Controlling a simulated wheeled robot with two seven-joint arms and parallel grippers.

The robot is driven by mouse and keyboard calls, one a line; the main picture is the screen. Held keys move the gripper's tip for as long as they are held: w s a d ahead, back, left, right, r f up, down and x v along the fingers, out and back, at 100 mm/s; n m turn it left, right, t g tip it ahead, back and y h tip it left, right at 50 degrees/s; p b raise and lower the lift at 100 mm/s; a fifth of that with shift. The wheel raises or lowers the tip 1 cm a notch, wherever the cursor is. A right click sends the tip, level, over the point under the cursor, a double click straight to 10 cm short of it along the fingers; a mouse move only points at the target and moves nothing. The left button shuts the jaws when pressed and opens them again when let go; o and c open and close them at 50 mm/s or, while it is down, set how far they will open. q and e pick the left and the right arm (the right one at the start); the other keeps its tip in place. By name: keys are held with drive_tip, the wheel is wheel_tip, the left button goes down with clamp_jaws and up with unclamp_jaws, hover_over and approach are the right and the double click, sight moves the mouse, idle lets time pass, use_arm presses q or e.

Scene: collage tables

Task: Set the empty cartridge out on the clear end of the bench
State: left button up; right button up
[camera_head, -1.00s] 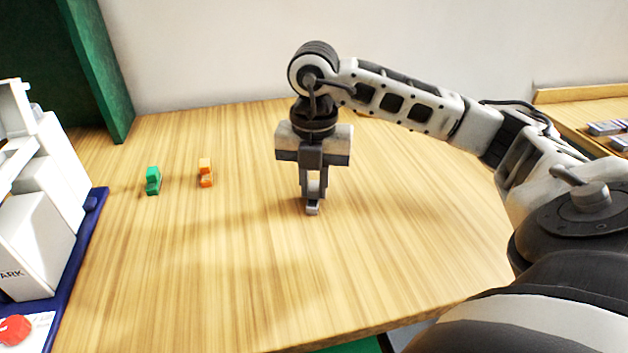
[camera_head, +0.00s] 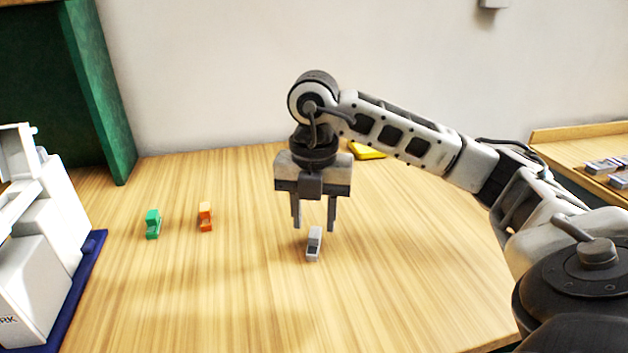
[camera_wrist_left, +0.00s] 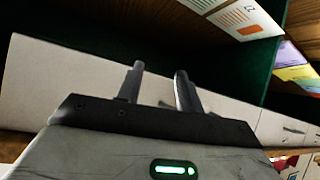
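A small grey cartridge (camera_head: 314,244) rests on the wooden bench (camera_head: 225,300) in the head view, near the middle with bare wood around it. My right gripper (camera_head: 314,225) is directly over it, its two fingers spread apart and empty. The fingertips are just above and behind the cartridge and appear clear of it. A green cartridge (camera_head: 153,223) and an orange cartridge (camera_head: 205,216) sit to the left on the same bench. My left gripper (camera_wrist_left: 159,85) shows in the left wrist view with its fingers apart and nothing between them.
A white machine (camera_head: 45,225) on a blue base (camera_head: 88,262) stands at the left edge. A green panel (camera_head: 100,90) rises behind. A yellow item (camera_head: 366,151) lies at the back, partly behind my arm. Another bench (camera_head: 570,138) with grey pieces is at right.

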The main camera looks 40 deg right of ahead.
sight(314, 237)
wheel_tip(314, 237, up, 9)
drive_tip(key=p, duration=0.2)
drive_tip(key=shift+p, duration=0.4)
drive_tip(key=shift+r, duration=0.1)
